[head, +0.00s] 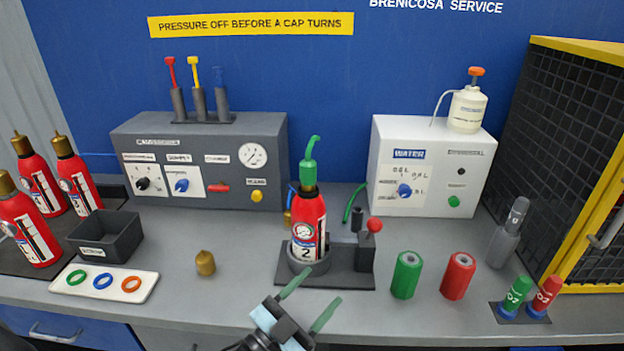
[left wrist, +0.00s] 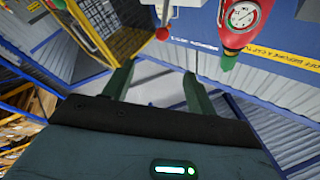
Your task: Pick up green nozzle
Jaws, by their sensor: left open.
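The green nozzle (head: 309,163) is on top of the upright red extinguisher (head: 308,228) marked 2, its curved tip pointing up. The extinguisher sits in the round grey holder (head: 293,262) on the bench. In the left wrist view the extinguisher (left wrist: 241,22) looks upside down, with a bit of the green nozzle (left wrist: 228,62) at its lower end. My left gripper (head: 322,286) is open and empty, in front of and below the nozzle, apart from it. Its two green fingers (left wrist: 158,80) also show in the left wrist view. My right gripper is not in view.
A red-knobbed lever (head: 374,226) stands right of the extinguisher. Green (head: 407,275) and red (head: 458,276) cylinders stand further right. A brass cap (head: 205,263) and a ring tray (head: 60,287) lie left. A grey panel box (head: 200,150) and a white one (head: 430,160) stand behind.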

